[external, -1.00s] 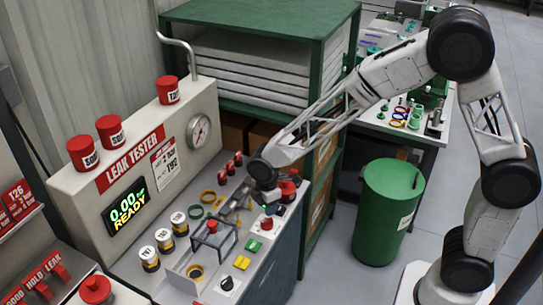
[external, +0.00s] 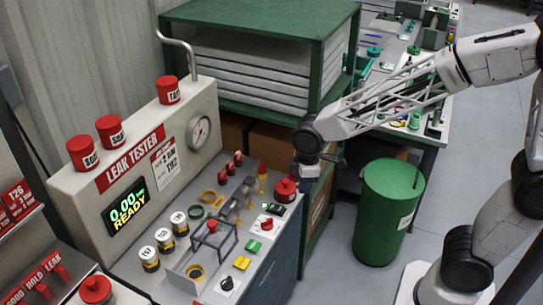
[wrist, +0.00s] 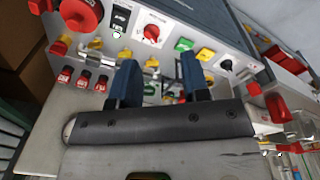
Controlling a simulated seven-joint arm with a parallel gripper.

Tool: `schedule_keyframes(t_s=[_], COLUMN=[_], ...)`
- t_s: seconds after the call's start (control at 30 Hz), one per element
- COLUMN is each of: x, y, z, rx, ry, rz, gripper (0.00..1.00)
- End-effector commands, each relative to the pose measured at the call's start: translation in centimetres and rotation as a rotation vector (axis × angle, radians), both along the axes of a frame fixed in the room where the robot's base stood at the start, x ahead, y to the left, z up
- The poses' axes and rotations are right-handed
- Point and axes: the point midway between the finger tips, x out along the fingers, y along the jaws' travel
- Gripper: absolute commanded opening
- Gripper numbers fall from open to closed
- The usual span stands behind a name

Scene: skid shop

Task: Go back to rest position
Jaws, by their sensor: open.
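My gripper (external: 312,172) hangs in the air at the right end of the leak tester bench (external: 262,182), in front of the green shelf unit. In the wrist view my gripper (wrist: 160,66) shows two dark blue fingers spread apart, with nothing held between them. The bench panel with its buttons lies beyond the fingertips, apart from them.
A red emergency knob (external: 286,190) sits on the bench just left of my gripper. The leak tester (external: 150,150) carries red weights on top. A green bin (external: 387,215) stands on the floor to the right. The green shelf (external: 270,22) rises behind.

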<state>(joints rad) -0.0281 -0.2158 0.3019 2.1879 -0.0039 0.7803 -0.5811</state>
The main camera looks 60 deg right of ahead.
Motion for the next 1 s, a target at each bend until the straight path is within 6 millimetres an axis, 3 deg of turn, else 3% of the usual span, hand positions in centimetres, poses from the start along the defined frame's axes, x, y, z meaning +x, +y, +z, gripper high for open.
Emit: schedule_keyframes(t_s=[0.2, 0.5, 1.0], x=[-4.6, -11.1, -21.3], y=[-0.5, -1.1, -1.7], z=[3.4, 6.8, 9.4], rx=[0.012, 0.034, 0.080], ry=[-0.033, -0.072, -0.133], rz=[-0.124, -0.299, -0.569], gripper=[0.43, 0.43, 0.43])
